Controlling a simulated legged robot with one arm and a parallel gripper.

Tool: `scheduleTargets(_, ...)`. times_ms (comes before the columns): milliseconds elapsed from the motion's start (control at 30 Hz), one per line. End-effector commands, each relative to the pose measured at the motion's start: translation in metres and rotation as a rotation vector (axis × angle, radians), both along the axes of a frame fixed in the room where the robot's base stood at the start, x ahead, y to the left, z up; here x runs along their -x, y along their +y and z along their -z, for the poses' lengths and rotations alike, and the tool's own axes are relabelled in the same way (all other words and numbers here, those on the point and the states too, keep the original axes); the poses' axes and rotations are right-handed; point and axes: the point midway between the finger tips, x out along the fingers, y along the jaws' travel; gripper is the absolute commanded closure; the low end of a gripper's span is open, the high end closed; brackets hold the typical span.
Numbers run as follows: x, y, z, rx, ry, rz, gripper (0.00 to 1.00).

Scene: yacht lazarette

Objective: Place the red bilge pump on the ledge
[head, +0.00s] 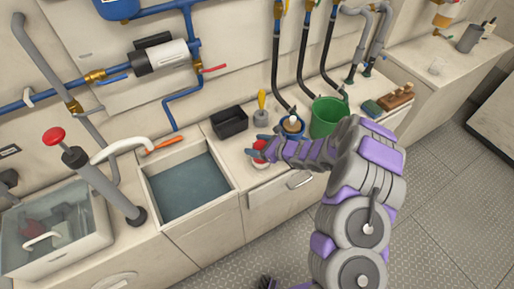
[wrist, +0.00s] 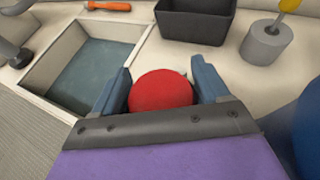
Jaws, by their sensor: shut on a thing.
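The red bilge pump (head: 260,147) has a rounded red top, with some white below it in the head view. It is between the fingers of my gripper (head: 257,146), over or on the pale ledge (head: 217,143) to the right of the open basin. In the wrist view the pump's red top (wrist: 161,90) sits between the two blue fingers of my gripper (wrist: 161,88), which is shut on it. Its lower part is hidden by my gripper, so I cannot tell if it touches the ledge.
The open basin (head: 151,185) is left of my gripper. A black bin (head: 229,122), a grey weight with a yellow handle (head: 261,116), a blue pot (head: 291,134) and a green bucket (head: 326,118) stand close by. A clear tank (head: 85,244) is far left.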

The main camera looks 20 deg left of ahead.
Motion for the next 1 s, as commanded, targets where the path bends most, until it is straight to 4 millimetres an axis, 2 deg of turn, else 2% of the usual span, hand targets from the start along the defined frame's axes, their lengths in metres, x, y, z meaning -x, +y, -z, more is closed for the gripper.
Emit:
scheduleTargets(67, 0.0, 0.0, 0.012, 0.0, 0.0, 0.001, 0.72)
scheduleTargets(267, 0.0, 0.0, 0.011, -0.001, -0.003, 0.0, 0.72)
scheduleTargets(300, 0.0, 0.0, 0.011, 0.0, -0.002, 0.0, 0.23)
scheduleTargets(400, 0.0, 0.0, 0.011, 0.0, -0.002, 0.0, 0.15)
scheduleTargets(733, 0.001, -0.005, 0.009, -0.001, -0.001, 0.002, 0.15)
scheduleTargets(867, 0.005, -0.02, 0.002, -0.002, 0.001, 0.003, 0.15)
scheduleTargets(1000, 0.009, -0.046, -0.012, -0.004, -0.003, 0.006, 0.15)
